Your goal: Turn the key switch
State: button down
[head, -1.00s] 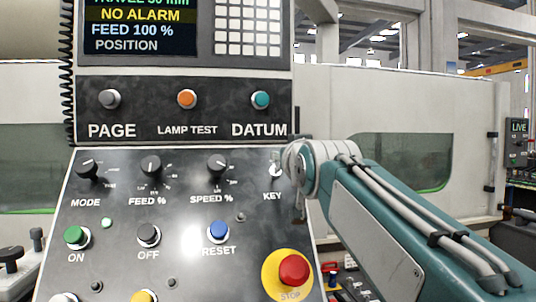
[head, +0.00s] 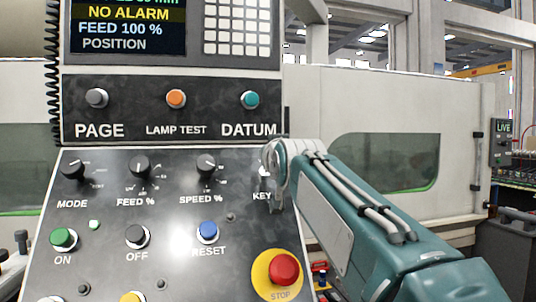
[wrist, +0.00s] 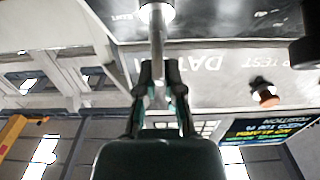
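The key switch (head: 263,171) is at the right end of the knob row on the black control panel, above the KEY label. My gripper (head: 274,190) is just right of it and partly covers it. In the upside-down wrist view, a bright round collar (wrist: 157,11) is at the top, with a metal shaft, apparently the key (wrist: 157,42), pointing from it toward my gripper (wrist: 159,72). One dark finger is on each side of the shaft. The fingers are close to it, but I cannot tell whether they touch or press it. The shaft's near end is hidden.
The DATUM button (head: 249,100) is above the key switch and the SPEED knob (head: 206,165) to its left. The red STOP button (head: 284,269) protrudes below. The LAMP TEST button (wrist: 265,94) shows in the wrist view. The screen (head: 123,29) reads NO ALARM.

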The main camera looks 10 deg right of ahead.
jog(key=shift+f+m+h, duration=0.1)
jog(key=shift+m+h, duration=1)
jog(key=shift+m, duration=0.5)
jog(key=shift+d+f+m+g+h, duration=0.15)
jog(key=shift+m+g+h, duration=0.35)
jog(key=shift+m+h, duration=0.7)
jog(key=shift+d+r+m+g+h, duration=0.15)
jog(key=shift+m+g+h, duration=0.4)
jog(key=shift+m, duration=1.25)
jog(key=m+g, duration=0.1)
jog(key=m, duration=0.1)
jog(key=m+g+h, duration=0.1)
jog(key=m, duration=0.1)
jog(key=m+g+h, duration=0.1)
jog(key=m, duration=0.1)
jog(key=shift+s+d+f+h, duration=0.15)
jog(key=shift+d+f+h, duration=0.1)
jog(key=shift+f, duration=0.1)
jog(key=shift+m+g, duration=0.25)
jog(key=shift+m, duration=0.05)
jog(key=c, duration=0.8)
grip_release()
jog(key=shift+o, duration=0.2)
jog(key=shift+s+r, duration=0.1)
